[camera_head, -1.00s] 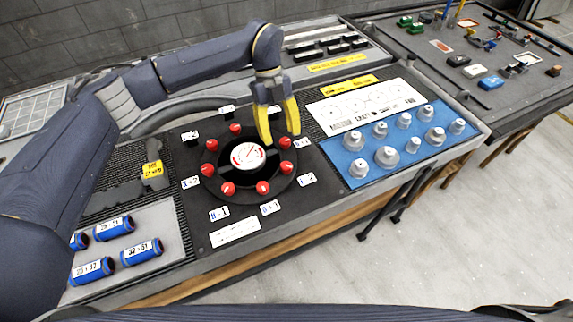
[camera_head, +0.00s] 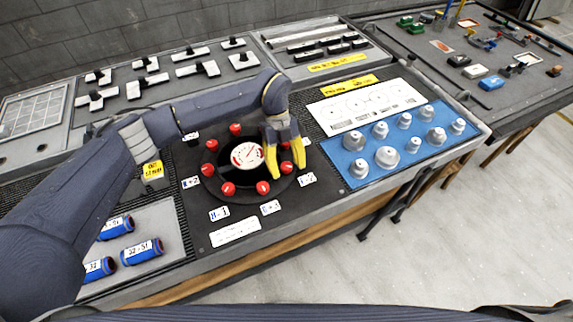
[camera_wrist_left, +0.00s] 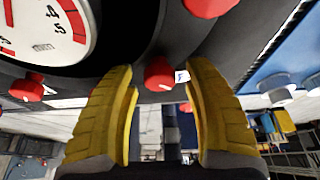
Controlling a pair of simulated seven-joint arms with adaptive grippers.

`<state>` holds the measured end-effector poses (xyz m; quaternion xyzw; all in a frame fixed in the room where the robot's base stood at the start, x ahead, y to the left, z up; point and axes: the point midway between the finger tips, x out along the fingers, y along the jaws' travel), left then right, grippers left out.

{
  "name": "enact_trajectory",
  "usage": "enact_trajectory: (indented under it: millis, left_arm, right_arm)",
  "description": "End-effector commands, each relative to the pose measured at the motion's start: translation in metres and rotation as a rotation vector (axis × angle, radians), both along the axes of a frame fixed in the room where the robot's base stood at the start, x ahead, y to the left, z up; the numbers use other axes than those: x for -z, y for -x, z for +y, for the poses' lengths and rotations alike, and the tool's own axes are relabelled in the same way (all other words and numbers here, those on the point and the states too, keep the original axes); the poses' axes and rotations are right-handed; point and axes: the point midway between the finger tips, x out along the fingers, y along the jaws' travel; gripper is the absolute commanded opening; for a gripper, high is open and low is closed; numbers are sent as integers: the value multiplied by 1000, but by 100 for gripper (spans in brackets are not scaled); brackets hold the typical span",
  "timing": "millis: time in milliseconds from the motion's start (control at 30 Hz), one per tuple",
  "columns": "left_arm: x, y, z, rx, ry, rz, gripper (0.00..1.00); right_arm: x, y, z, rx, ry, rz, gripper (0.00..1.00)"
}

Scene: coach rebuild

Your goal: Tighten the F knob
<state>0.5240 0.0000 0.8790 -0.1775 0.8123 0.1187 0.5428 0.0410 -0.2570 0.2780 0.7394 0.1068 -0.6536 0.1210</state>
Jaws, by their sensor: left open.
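A round black plate (camera_head: 225,195) on the bench carries a ring of red knobs around a white dial gauge (camera_head: 248,155). My left gripper (camera_head: 286,173) is open over the plate's right side, its yellow fingers pointing down. In the left wrist view, one red knob (camera_wrist_left: 160,73) shows between the parted fingertips; I cannot tell whether it touches them. The same knob shows in the head view (camera_head: 286,167). It sits near a small white label (camera_head: 307,179) whose lettering is too small to read surely. My right gripper is not in view.
A blue tray (camera_head: 345,160) with several grey knobbed parts lies right of the plate. Blue cylinders (camera_head: 142,252) lie on a grey panel at the left. Black handles (camera_head: 210,68) stand on the panel behind. Open floor lies to the right.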

Motion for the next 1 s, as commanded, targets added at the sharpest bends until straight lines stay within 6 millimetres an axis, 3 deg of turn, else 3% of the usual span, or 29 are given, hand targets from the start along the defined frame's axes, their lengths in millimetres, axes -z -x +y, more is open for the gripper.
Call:
enact_trajectory:
  millis: [200, 667, 1000]
  left_arm:
    - [0, 0, 0, 0, 0, 0, 52]
    - [0, 0, 0, 0, 0, 0, 0]
    - [0, 1, 0, 3, 0, 3, 0]
  right_arm:
    - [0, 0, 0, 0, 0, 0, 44]
    - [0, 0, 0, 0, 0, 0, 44]
    - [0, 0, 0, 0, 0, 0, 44]
